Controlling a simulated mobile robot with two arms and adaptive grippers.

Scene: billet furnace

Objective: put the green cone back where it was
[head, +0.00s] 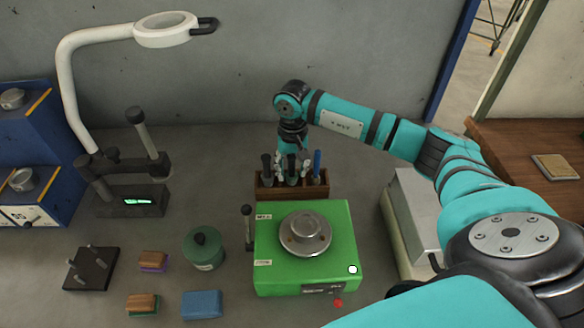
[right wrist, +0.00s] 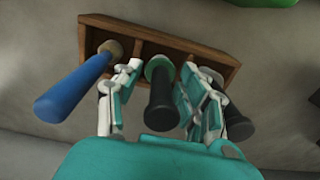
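The green cone seems to be the black-handled tool with a green collar (right wrist: 160,95) in the right wrist view; no other part of its head shows. Its collar end is at the middle slot of the wooden rack (right wrist: 190,45), which also shows in the head view (head: 290,193). Whether it is fully seated is hidden. My right gripper (right wrist: 158,88) points down over the rack, also in the head view (head: 291,160). Its fingers stand either side of the handle, with a visible gap at the left. My left gripper is not in view.
A blue-handled tool (right wrist: 72,88) and another dark-handled tool (right wrist: 236,125) flank the middle one closely. In front of the rack is a green machine (head: 340,235) with a metal disc. A green canister (head: 203,250) and small blocks lie left. A magnifier lamp (head: 70,80) stands behind.

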